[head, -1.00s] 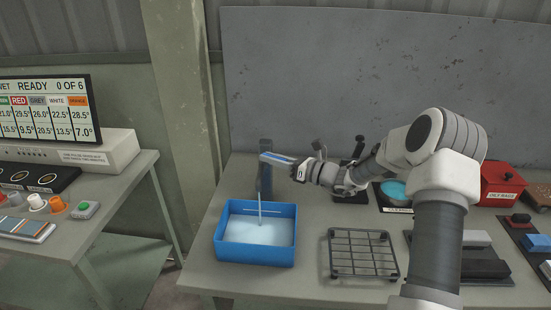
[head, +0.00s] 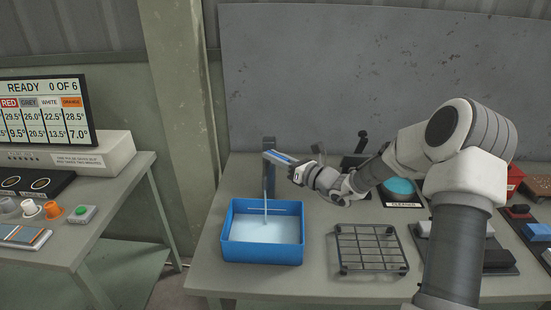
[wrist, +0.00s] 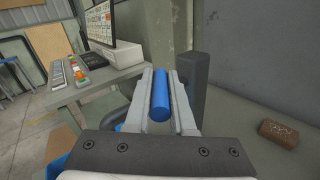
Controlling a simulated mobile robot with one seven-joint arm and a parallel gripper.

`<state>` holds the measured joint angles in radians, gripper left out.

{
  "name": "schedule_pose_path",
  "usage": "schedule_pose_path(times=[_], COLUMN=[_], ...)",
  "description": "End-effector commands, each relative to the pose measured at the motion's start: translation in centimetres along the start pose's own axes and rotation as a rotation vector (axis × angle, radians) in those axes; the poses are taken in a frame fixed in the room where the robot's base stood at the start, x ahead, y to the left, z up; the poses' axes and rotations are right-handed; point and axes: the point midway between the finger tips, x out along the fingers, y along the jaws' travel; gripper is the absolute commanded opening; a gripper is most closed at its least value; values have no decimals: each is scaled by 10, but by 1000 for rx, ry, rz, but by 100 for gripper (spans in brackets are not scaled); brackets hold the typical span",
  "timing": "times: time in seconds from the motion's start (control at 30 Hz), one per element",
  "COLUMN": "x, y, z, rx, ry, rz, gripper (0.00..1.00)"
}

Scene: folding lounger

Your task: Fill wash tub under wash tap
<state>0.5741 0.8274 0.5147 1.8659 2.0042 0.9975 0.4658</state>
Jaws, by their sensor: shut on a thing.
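The wash tub (head: 263,252) is a blue open box on the table, with pale water inside. The wash tap (head: 269,182) is a dark grey post behind it and also shows in the wrist view (wrist: 192,85). A thin stream of water (head: 266,205) falls from the tap into the tub. My gripper (head: 281,158) is at the top of the tap, above the tub's back edge. In the wrist view, its fingers (wrist: 160,85) are shut on a blue cylindrical tap handle (wrist: 160,98).
A black wire rack (head: 371,250) stands right of the tub. Behind my arm is a turquoise round pad (head: 399,187); a red box (head: 515,180) and blocks lie further right. A side table (head: 80,220) with a display (head: 45,112) stands left. A brown block (wrist: 278,134) shows in the wrist view.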

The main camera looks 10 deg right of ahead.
Motion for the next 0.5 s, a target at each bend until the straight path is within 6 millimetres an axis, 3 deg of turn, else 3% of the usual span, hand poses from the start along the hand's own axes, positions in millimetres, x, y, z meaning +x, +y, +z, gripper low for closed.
schedule_pose_path(times=[0.5], x=[0], y=[1], z=[-1], rx=[1], ry=[-8], rz=[-43], gripper=[0])
